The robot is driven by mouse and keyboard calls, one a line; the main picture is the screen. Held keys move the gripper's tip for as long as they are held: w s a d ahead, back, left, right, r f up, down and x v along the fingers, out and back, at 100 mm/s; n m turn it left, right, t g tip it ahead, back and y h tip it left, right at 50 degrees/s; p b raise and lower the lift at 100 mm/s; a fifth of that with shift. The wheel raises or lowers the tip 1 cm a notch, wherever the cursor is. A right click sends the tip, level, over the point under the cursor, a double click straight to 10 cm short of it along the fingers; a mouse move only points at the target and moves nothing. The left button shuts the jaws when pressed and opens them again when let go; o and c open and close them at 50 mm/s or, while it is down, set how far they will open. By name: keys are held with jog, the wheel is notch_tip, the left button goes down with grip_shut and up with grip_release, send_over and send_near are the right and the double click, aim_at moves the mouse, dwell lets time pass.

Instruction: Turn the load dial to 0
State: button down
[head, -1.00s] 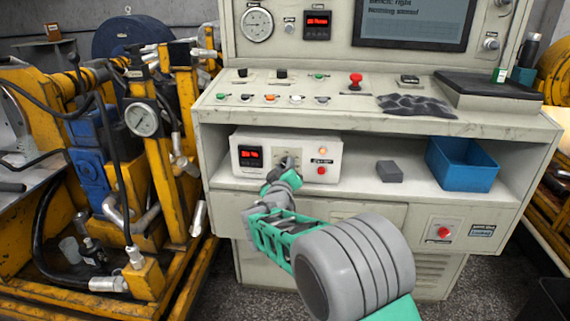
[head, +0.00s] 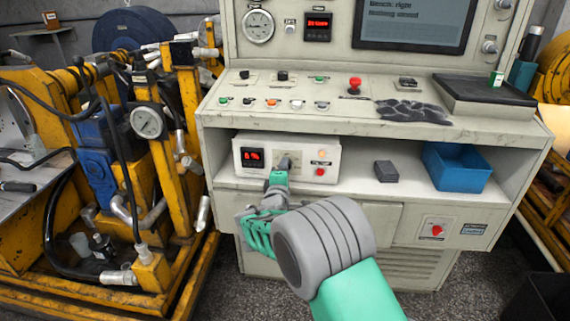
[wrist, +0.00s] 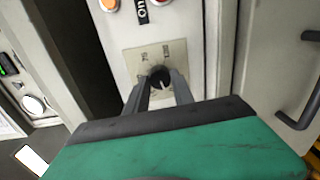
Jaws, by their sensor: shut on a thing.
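The load dial (wrist: 160,76) is a small dark knob on a pale square plate with small marks, in the wrist view. It belongs to the white control box (head: 327,155) on the console's shelf, where my gripper partly hides it in the head view. The box has a small red digital display (head: 252,158), its digits too small to read surely. My gripper (wrist: 161,84) is shut on the dial, with one dark finger on each side. In the head view my gripper (head: 281,172) reaches the box's front from below.
A dark grey block (head: 387,171) and a blue bin (head: 457,166) stand on the shelf right of the box. The worktop edge (head: 380,128) overhangs the shelf. Yellow machinery (head: 185,110) stands close on the left.

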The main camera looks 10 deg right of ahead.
jog(key=shift+n+p, duration=0.95)
jog(key=shift+n, duration=0.55)
jog(key=c, duration=1.1)
grip_release()
jog(key=v, duration=0.7)
jog(key=shift+s+a, duration=0.2)
jog(key=shift+s, duration=0.15)
